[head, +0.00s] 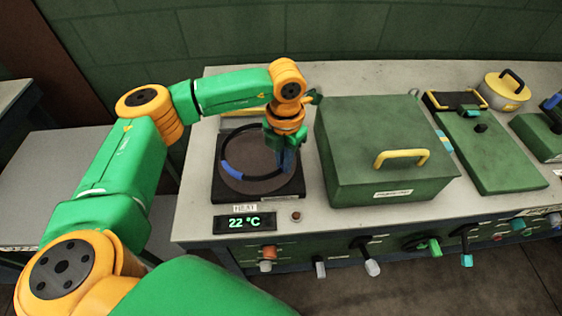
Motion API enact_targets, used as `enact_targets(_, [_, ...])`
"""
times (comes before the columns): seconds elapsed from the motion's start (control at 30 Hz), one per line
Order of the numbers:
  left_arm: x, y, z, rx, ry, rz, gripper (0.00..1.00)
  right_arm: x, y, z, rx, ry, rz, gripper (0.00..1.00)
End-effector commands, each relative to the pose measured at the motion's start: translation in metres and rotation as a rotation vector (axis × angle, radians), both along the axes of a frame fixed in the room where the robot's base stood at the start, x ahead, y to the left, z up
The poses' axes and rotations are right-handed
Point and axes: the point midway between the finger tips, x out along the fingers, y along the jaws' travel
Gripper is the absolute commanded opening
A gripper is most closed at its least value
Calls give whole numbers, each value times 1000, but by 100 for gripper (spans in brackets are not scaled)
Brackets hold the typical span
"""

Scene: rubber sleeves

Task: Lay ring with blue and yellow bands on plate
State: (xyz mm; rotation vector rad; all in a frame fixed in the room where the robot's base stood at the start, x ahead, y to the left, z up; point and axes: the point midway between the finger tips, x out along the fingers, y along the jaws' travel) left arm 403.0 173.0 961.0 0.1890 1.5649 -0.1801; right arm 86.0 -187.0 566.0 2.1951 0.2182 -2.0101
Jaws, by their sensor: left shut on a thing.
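The plate (262,154) is a brownish round disc set in a black square housing at the left of the bench. A thin dark ring (228,146) with blue parts shows over the plate, roughly following the disc's edge. I see no yellow band on it from here. My left gripper (287,160) points down at the ring's right side and is shut on it, hiding that part. I cannot tell whether the ring touches the plate or hangs just above it. My right gripper is not in view.
A display (245,223) reading 22 °C sits in front of the plate. A large green box (360,130) with a yellow handle stands close to the gripper's right. Further right are a green lidded unit (490,150) and a yellowish pot (503,92). Knobs line the bench front.

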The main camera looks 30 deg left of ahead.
Motion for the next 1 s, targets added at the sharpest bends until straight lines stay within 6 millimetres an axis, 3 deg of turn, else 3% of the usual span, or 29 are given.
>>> enact_targets(0.1, [1, 7, -17, 3, 5, 0, 0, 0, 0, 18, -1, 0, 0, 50])
enact_targets(0.23, [2, 7, -36, 2, 1, -1, 0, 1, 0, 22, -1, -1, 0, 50])
enact_targets(0.53, [2, 6, -43, 1, 0, 0, 0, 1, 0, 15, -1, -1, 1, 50])
enact_targets(0.57, [2, 6, -42, 1, 0, 0, 18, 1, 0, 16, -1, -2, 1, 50])
enact_targets(0.6, [2, 6, -41, 1, 0, 0, 29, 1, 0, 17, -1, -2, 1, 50])
enact_targets(0.67, [2, 6, -41, 1, 0, 0, 43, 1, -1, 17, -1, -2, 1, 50])
enact_targets(1.0, [3, 6, -35, 1, -2, 1, 43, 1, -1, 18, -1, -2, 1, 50])
